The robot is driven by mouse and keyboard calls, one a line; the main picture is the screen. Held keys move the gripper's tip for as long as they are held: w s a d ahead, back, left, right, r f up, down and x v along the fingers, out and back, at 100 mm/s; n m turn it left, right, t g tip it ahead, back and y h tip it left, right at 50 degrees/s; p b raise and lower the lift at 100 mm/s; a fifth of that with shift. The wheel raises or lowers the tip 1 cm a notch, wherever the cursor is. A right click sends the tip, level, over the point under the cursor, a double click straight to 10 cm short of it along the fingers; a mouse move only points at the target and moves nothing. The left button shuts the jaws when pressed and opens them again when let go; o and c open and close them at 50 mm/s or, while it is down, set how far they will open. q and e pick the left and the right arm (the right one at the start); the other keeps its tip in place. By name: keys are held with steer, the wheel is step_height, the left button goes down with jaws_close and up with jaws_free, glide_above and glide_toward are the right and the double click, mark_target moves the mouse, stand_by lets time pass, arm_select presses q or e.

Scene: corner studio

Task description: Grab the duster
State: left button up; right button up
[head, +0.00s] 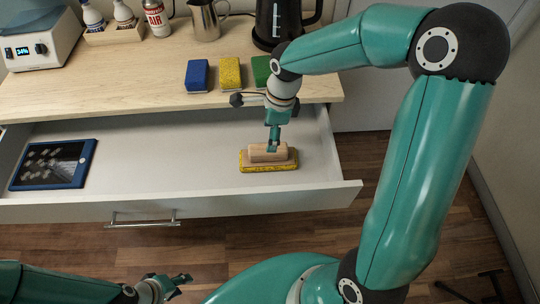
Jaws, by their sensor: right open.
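The duster (284,165) lies in the open drawer (150,160), near its right end. It has a pale wooden top block and a yellow base. My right gripper (272,146) points down at the wooden block from above, with its fingertips at the block. It is open; whether the fingers touch the wood cannot be made out. My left gripper (180,284) is low in the picture, in front of the drawer and away from the duster. Its finger gap is too small to judge.
A blue tablet (52,165) lies at the drawer's left end; the drawer's middle is clear. On the wooden top stand blue (197,76), yellow (230,73) and green (261,71) sponges, a metal jug (206,20), a dark kettle (277,22), a can (157,18) and a white device (40,38).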

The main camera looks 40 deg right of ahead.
mark_target(268, 155)
steer(key=shift+w+a+f, duration=0.1)
steer(key=shift+a+f, duration=0.05)
steer(key=shift+f, duration=1.75)
steer(key=shift+w+a+f, duration=0.1)
steer(key=shift+f, duration=1.8)
steer(key=c, duration=1.3)
steer(key=shift+r, duration=0.1)
